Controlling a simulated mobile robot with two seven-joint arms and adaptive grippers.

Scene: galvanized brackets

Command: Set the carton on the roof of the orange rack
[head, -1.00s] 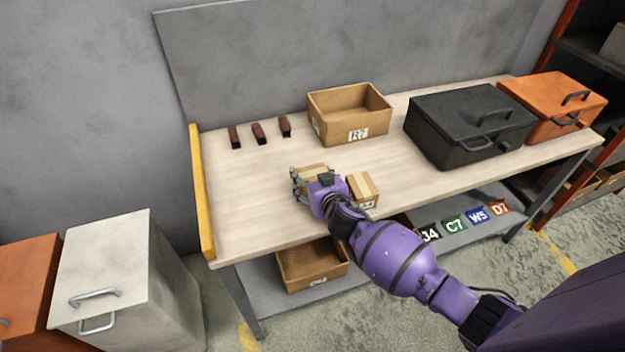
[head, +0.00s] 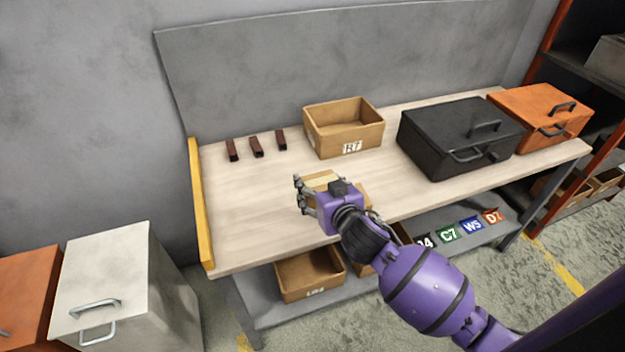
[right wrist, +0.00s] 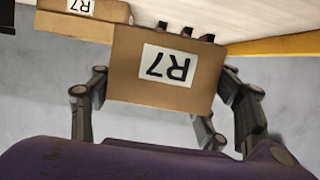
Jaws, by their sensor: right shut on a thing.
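My right gripper (head: 308,192) is over the front of the workbench, shut on a small tan carton (head: 321,180). In the right wrist view the carton (right wrist: 165,70) sits between the fingers with its white R7 label facing the camera. It appears raised off the bench top, though the gripper hides its underside in the head view. The orange rack (head: 541,58) stands at the far right, beyond the bench; its orange posts and some dark shelves show, and its roof is out of view. My left gripper is not in view.
An open R7 bin (head: 345,133), a black case (head: 455,140) and an orange case (head: 540,115) stand on the workbench (head: 250,225). Three brown brackets (head: 256,147) lie at the back left.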

